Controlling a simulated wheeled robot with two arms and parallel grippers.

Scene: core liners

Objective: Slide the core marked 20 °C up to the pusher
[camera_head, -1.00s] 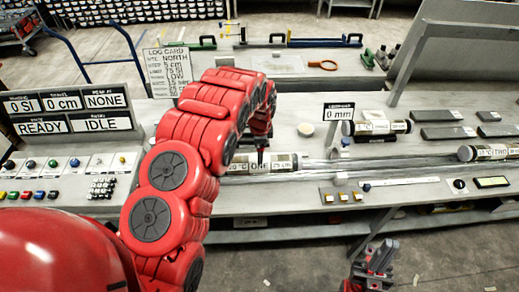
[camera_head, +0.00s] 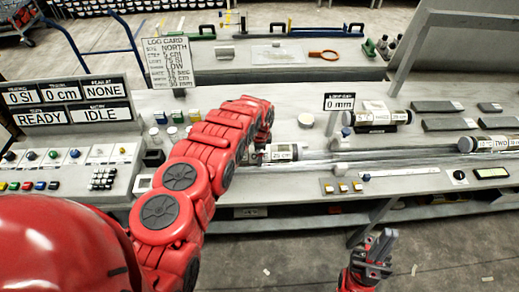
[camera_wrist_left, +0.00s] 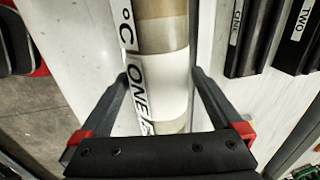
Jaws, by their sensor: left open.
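The core labelled ONE (camera_head: 285,152) lies on its side on the bench at the left end of a clear trough. In the head view my left arm covers its left part. The left wrist view shows the core (camera_wrist_left: 160,60) with "°C" and ONE on its label; the number is cut off there. My left gripper (camera_wrist_left: 160,105) is open, one finger on each side of the core with gaps showing. My right gripper (camera_head: 382,245) hangs low, in front of the bench, away from the cores; its jaw opening is unclear. I cannot make out the pusher; my left arm may hide it.
The core marked TWO (camera_head: 490,144) lies at the right. Another core (camera_head: 378,118) lies behind the trough (camera_head: 380,158), beside the 0 mm sign (camera_head: 340,102). Dark blocks (camera_head: 445,124) lie at the back right. A button panel (camera_head: 75,170) and status displays (camera_head: 70,104) stand at the left.

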